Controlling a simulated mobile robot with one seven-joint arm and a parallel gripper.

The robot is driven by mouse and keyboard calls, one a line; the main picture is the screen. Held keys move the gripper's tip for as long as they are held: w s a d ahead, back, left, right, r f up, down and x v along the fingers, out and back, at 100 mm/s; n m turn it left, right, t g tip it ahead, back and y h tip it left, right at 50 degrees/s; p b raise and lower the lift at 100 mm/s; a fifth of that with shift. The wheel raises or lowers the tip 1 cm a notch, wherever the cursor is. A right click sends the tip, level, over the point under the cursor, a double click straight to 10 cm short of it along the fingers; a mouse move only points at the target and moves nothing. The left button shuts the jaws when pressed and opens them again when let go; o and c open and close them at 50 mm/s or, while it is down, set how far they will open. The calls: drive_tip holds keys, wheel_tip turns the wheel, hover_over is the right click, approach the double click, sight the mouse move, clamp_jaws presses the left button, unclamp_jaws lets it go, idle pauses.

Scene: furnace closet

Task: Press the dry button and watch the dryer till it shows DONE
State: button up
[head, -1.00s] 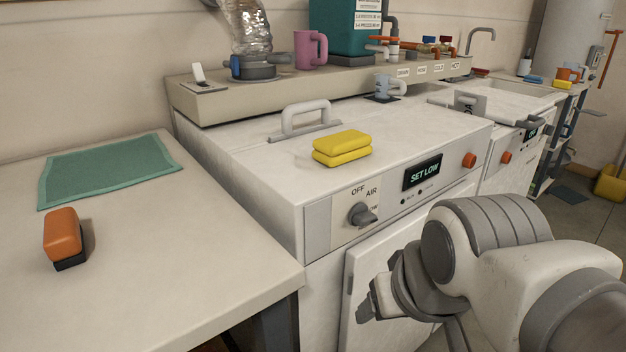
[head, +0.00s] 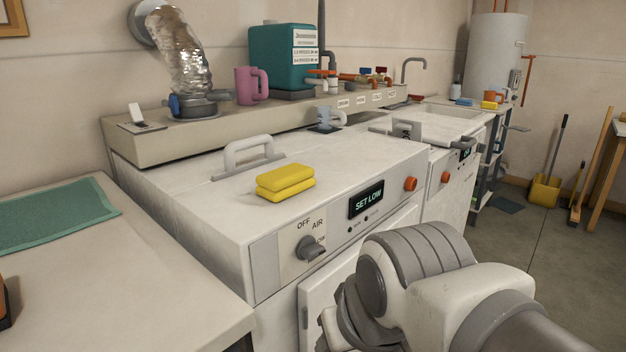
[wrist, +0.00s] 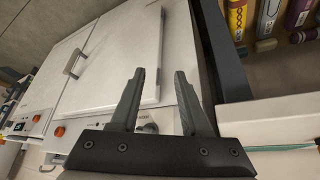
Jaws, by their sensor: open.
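The dryer (head: 200,215) is the white machine in the middle of the head view. Its dark display (head: 367,199) reads SET LOW. An orange round button (head: 410,184) sits right of the display. A grey knob (head: 311,248) with OFF and AIR marks sits to the left; its pointer is turned toward the partly hidden low mark. My arm covers part of the dryer's lower front in the head view, and the fingers do not show clearly there.
A yellow sponge stack (head: 286,182) and a grey handle (head: 252,156) are on the dryer top. A second machine (head: 455,190) with its own orange button (head: 446,177) stands to the right. A counter (head: 130,290) stands at left. Floor (head: 560,260) at right is open.

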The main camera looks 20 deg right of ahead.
clamp_jaws()
idle(1.4)
